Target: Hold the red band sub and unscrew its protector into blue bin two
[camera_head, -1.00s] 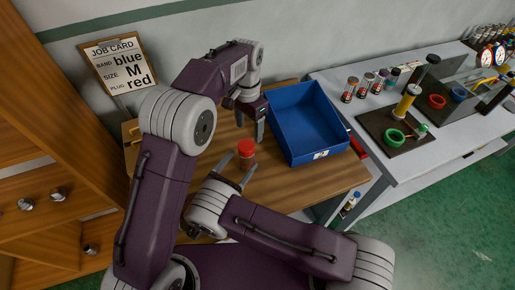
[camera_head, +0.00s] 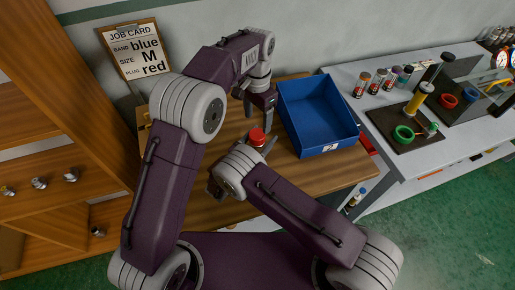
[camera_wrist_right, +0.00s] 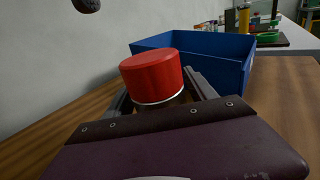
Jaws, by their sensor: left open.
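A short upright part with a red cap (camera_head: 257,137) stands on the wooden table in front of the blue bin (camera_head: 346,140). In the right wrist view the red cap (camera_wrist_right: 154,76) has a pale rim at its lower edge, with a darker body below it. My right gripper (camera_head: 258,150) has its fingers on either side of this part, below the cap; whether they touch it is hidden. My left gripper (camera_head: 259,104) is open and empty above and behind the cap. The blue bin also shows in the right wrist view (camera_wrist_right: 220,55); its label is too small to read.
A light bench (camera_head: 430,165) at the right holds small jars (camera_head: 379,80), a dark plate with a green ring (camera_head: 404,134) and other fixtures. Wooden shelves (camera_head: 45,150) with small metal fittings stand at the left.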

